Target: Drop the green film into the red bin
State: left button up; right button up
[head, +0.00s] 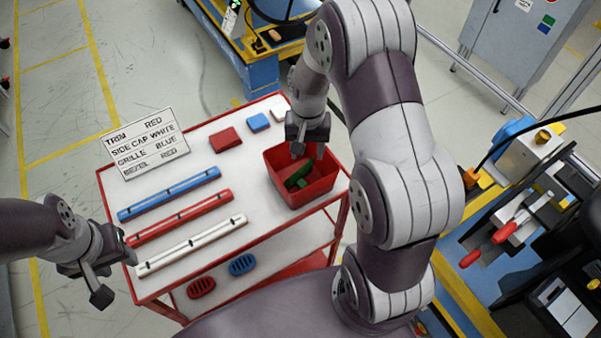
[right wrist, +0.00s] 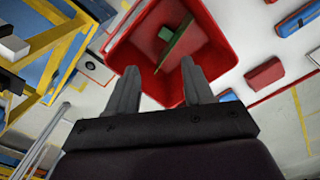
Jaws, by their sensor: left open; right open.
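The red bin (head: 318,188) stands on the right end of the white-topped cart. The green film (head: 300,177) lies inside the bin, tilted against the floor or wall. In the right wrist view the green film (right wrist: 176,42) shows inside the red bin (right wrist: 222,52). My right gripper (head: 306,150) is above the back-left part of the bin. In the right wrist view its fingers (right wrist: 158,92) are spread apart with nothing between them, and the film is beyond them. My left gripper (head: 112,280) is open and empty by the cart's front-left corner.
Blue (head: 169,193), red (head: 180,217) and white (head: 191,246) strips lie on the cart's left half. A sign (head: 144,143) stands behind them. Red (head: 201,287) and blue (head: 242,264) grilles are near the front.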

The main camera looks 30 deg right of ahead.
notch_tip(320, 180, up, 10)
jog(key=b, duration=0.1)
dwell(0.4)
jog(key=s+a+f+n, duration=0.2)
jog(key=s+a+n, duration=0.1)
jog(key=s, duration=0.3)
jog(key=s+a+f+n+t, duration=0.1)
jog(key=s+a+f+n, duration=0.2)
jog(key=s+a, duration=0.1)
jog(key=shift+s+b, duration=0.45)
jog(key=shift+s, duration=0.4)
jog(key=shift+w, duration=0.1)
